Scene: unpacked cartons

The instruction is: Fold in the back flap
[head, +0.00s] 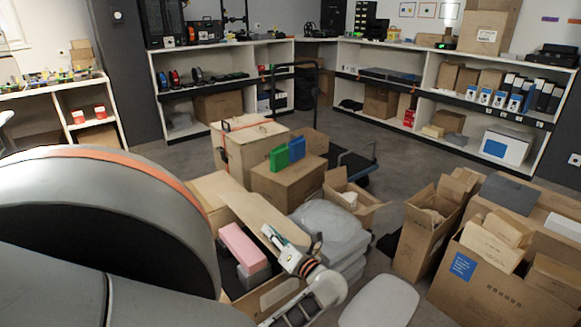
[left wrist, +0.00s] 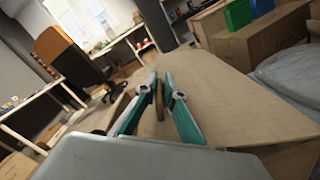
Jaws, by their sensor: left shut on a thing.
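An open carton (head: 278,294) stands low in the middle of the head view, with a pink block (head: 242,246) and dark grey pieces inside. Its back flap (head: 236,200) is a long tan panel, slanting from upper left to lower right behind the blocks. My left gripper (head: 270,233) reaches in from the front, at the flap's edge. In the left wrist view its two teal fingers (left wrist: 161,88) are closed on the edge of the flap (left wrist: 222,92), which spreads to the right. My right gripper is not in view.
Behind the flap stand a closed carton (head: 289,183) with a green and a blue box on it, and a taller carton (head: 240,150). Grey wrapped bundles (head: 331,226) lie to the right. Open cartons (head: 430,230) fill the right side. Grey floor shows between them and the shelves.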

